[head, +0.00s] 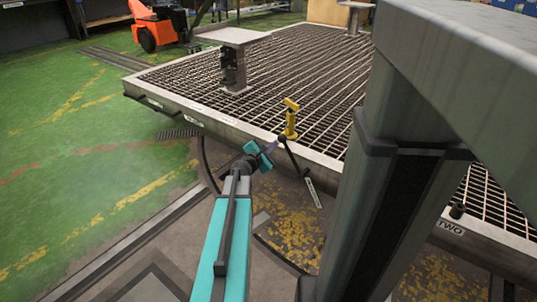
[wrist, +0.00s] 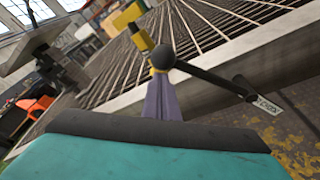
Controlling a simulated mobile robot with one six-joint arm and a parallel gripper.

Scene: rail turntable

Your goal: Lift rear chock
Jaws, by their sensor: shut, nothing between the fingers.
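My gripper (head: 273,147), with slim purple fingers, reaches toward the near edge of the grated deck (head: 190,113). Its fingers (wrist: 162,103) look closed together and hold nothing. A yellow post with a yellow block on top (head: 291,118) stands at the deck edge just beyond the fingertips; in the wrist view its yellow block (wrist: 128,17) is behind them. A black lever with a ball knob (head: 282,139) is close beside the fingertips; the knob also shows in the wrist view (wrist: 163,57). I cannot tell whether they touch. No part is clearly marked as the rear chock.
A small white tag (head: 313,192) hangs near the lever's lower end. A grey pedestal table (head: 231,36) stands on the deck. A thick grey column (head: 385,190) blocks the right side. An orange machine (head: 153,28) is at the back left. Green floor at left is open.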

